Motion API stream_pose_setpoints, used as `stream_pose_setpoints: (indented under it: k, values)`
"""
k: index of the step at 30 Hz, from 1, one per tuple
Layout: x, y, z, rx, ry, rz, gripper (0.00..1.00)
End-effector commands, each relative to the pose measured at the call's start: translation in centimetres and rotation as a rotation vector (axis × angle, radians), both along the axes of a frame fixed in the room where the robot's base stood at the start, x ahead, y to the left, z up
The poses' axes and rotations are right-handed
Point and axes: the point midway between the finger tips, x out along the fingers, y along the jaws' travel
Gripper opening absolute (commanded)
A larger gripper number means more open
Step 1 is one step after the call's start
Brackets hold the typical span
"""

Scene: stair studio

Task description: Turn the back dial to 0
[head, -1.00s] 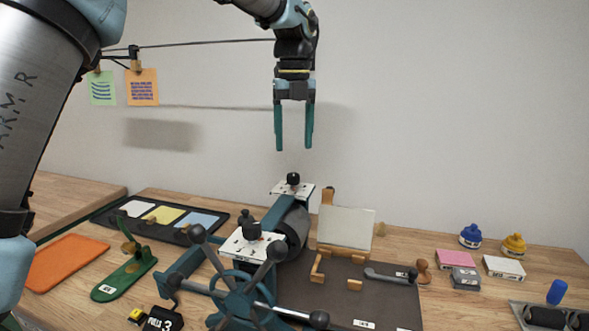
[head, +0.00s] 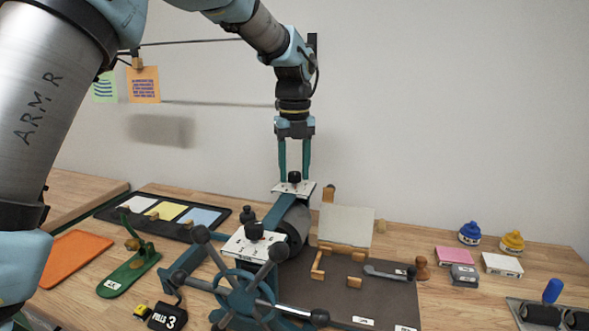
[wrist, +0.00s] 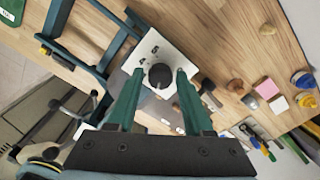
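The back dial (head: 294,177) is a small black knob on a white plate (head: 281,188) at the rear of the teal press. In the wrist view the dial (wrist: 160,76) sits on its white plate (wrist: 146,54), with dark marks around it. My gripper (head: 295,177) points straight down at the back dial, its two teal fingers apart. In the wrist view the fingertips (wrist: 157,74) lie on either side of the knob. I cannot tell whether they touch it. A front dial (head: 254,231), also black, stands on a nearer white plate (head: 240,247).
The press's spoked handwheel (head: 243,297) stands in front. A tray of coloured pads (head: 120,210) lies left, beside a green stand (head: 128,276). A grey bed with a lever (head: 390,272) lies right.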

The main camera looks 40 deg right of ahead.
Motion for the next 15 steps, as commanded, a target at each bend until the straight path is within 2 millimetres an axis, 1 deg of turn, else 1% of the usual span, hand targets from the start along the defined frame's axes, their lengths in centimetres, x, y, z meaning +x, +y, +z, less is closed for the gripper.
stream_pose_setpoints:
  k: [1,2,12,13,15]
  values:
    - [0.0,0.0,0.01,0.0,0.0,0.0,0.44]
    - [0.0,0.0,0.01,0.0,0.0,0.0,0.41]
    - [0.0,0.01,0.02,0.0,0.0,0.0,0.03]
    - [0.0,0.01,0.02,0.0,0.0,0.0,0.0]
    - [0.0,0.01,0.02,0.0,0.0,0.0,0.0]
